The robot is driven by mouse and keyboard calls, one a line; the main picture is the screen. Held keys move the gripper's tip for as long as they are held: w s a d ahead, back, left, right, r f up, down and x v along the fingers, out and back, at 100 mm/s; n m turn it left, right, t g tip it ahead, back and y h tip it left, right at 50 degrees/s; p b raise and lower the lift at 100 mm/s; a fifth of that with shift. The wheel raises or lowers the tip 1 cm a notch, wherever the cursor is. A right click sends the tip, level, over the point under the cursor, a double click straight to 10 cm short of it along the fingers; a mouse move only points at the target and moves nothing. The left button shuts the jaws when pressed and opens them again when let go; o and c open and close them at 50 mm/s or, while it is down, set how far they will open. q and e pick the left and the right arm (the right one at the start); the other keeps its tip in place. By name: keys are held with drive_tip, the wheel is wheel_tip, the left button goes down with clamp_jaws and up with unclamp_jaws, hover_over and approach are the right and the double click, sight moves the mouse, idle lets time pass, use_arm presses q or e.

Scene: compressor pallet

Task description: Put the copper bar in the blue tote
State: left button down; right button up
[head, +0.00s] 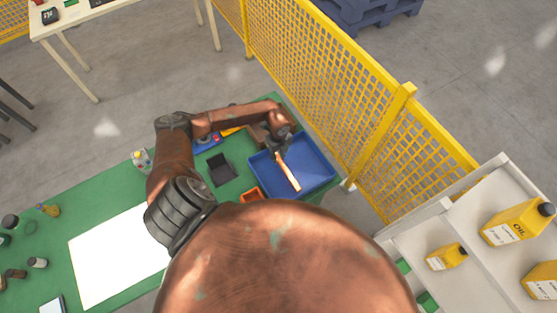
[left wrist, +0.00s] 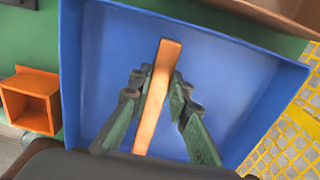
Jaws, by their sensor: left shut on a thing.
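The copper bar (head: 289,174) is long and orange-brown. My left gripper (head: 280,153) is shut on it, over the blue tote (head: 321,151). In the left wrist view the bar (left wrist: 164,70) stands out between the two green fingers (left wrist: 158,90), with the blue tote (left wrist: 88,62) behind it. The bar lies within the tote's outline in both views; whether it touches the tote's floor I cannot tell. The tote looks otherwise empty. My right gripper is not in view.
A small orange bin (head: 251,195) stands left of the tote, also seen in the left wrist view (left wrist: 30,102). A dark flat item (head: 221,169) lies further left on the green table (head: 110,195). A yellow mesh fence (head: 325,75) runs close behind the tote. A shelf with oil bottles (head: 517,222) stands right.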

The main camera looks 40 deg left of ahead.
use_arm(q)
wheel_tip(320, 180, down, 2)
drive_tip(key=shift+f+p, duration=0.15)
drive_tip(key=shift+p, duration=0.25)
drive_tip(key=shift+f, duration=0.25)
drive_tip(key=shift+f, duration=0.2)
drive_tip(key=c, duration=1.8)
unclamp_jaws()
